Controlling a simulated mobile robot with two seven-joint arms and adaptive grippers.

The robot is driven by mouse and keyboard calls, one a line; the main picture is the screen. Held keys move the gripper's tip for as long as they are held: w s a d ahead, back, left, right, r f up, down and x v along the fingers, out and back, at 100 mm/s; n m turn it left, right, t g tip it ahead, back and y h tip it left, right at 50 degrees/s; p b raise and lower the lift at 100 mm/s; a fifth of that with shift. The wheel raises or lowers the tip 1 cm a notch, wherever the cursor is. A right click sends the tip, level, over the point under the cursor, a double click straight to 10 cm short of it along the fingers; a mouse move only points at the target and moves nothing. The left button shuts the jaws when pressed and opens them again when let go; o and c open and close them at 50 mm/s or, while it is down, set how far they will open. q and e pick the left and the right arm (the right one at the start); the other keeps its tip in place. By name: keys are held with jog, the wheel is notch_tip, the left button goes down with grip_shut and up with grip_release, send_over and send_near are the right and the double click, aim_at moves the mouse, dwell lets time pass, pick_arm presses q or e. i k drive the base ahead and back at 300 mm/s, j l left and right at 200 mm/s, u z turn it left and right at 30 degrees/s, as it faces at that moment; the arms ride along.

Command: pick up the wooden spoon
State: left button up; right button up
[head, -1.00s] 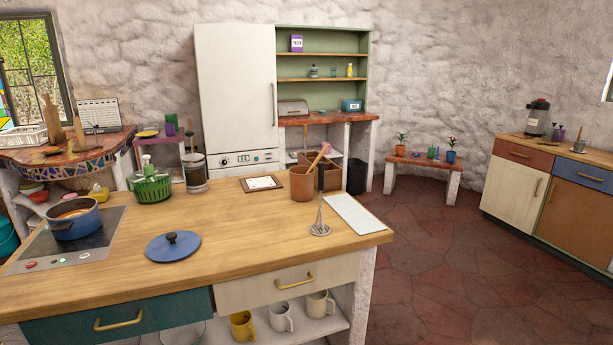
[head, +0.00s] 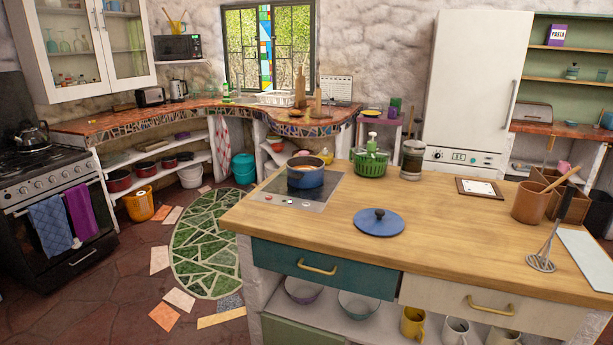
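A light wooden handle (head: 562,177) sticks up at a slant from a brown crock (head: 529,204) at the right of the wooden island top. It looks like a wooden spoon or similar utensil; its lower end is hidden in the crock. Neither of my grippers is in view.
The island top (head: 450,215) holds a blue pot (head: 305,178) on a hob, a blue lid (head: 379,222), a green basket (head: 371,162) and a dark-handled masher (head: 545,258) near the crock. Stone floor (head: 90,285) is open at the left.

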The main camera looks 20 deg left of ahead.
aim_at(576, 169)
jog(key=i+l+u, duration=0.1)
jog(key=l+u, duration=0.25)
jog(key=l, duration=0.6)
jog(key=l+u, duration=0.35)
jog(key=l, duration=0.55)
